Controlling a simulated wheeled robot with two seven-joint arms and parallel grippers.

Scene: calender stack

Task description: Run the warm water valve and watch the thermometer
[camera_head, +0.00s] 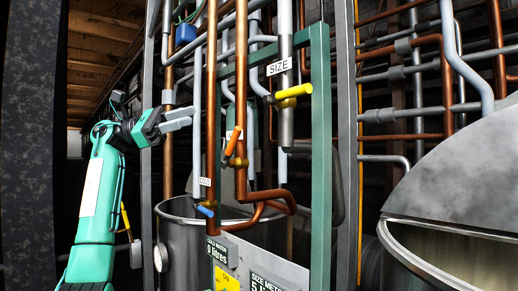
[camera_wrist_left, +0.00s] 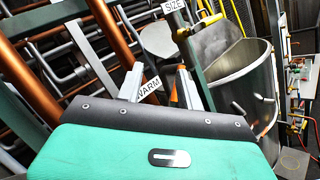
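The warm water valve's orange handle (camera_head: 233,140) stands tilted on a copper pipe in the middle of the head view. It also shows in the left wrist view (camera_wrist_left: 174,93), beside a white WARM label (camera_wrist_left: 149,89). My left gripper (camera_head: 190,117) is left of the orange handle in the head view and apart from it there. In the left wrist view its two fingers (camera_wrist_left: 160,88) are spread, with the label and orange handle seen between them. Nothing is held. My right gripper is not in view.
A yellow handle (camera_head: 294,91) sits under the SIZE label (camera_head: 279,67). A blue handle (camera_head: 205,211) is below the COLD label. A green upright (camera_head: 320,170) and copper pipes crowd the space. A panel (camera_head: 262,257) shows meters. Metal vats stand behind and right.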

